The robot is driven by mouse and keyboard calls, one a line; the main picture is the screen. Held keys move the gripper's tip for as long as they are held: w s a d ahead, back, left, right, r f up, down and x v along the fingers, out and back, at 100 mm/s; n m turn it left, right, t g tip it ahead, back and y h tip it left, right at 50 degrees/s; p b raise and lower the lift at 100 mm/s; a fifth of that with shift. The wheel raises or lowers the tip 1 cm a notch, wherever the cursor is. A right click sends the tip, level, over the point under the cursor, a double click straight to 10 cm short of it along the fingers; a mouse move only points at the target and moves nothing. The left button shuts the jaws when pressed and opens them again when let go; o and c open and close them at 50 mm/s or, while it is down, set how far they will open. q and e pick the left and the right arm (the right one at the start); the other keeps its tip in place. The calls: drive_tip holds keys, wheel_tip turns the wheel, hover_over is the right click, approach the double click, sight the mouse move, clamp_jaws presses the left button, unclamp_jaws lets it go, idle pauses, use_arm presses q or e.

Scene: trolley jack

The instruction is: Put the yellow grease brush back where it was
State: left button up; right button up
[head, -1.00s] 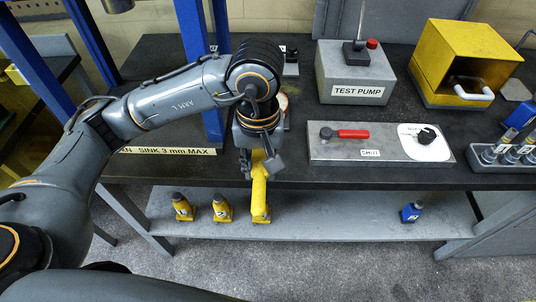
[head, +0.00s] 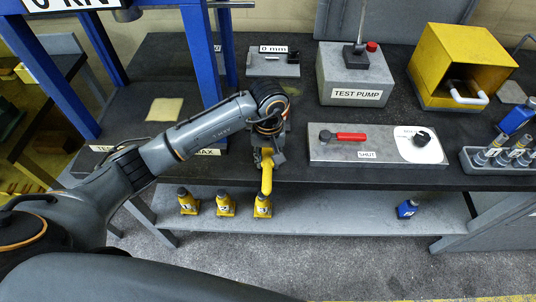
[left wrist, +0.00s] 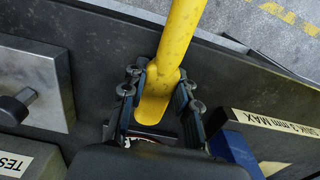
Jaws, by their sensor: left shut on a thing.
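My left gripper (head: 266,154) is shut on a yellow, handle-like thing (head: 266,178), which I take to be the grease brush. It hangs down at the front edge of the black bench, in front of the lower shelf. In the left wrist view the two dark fingers (left wrist: 160,88) grip the rounded end of the yellow shaft (left wrist: 179,40). No bristles show clearly. In the head view its lower end overlaps the third yellow bottle-like item (head: 262,209); I cannot tell whether they touch. My right gripper is not in view.
Two more yellow bottle-like items, (head: 188,203) and (head: 225,205), and a blue one (head: 407,209) stand on the grey lower shelf (head: 330,216). The middle of that shelf is clear. Blue press posts (head: 200,62) stand left; the test pump (head: 354,76) and grey valve panel (head: 375,148) stand right.

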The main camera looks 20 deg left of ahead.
sight(268, 158)
use_arm(q)
drive_tip(key=shift+f+b, duration=0.2)
drive_tip(key=shift+b, duration=0.1)
drive_tip(key=o, duration=1)
drive_tip(key=shift+r, duration=0.1)
drive_tip(key=shift+r, duration=0.1)
wheel_tip(268, 158, up, 12)
drive_tip(key=b, duration=0.3)
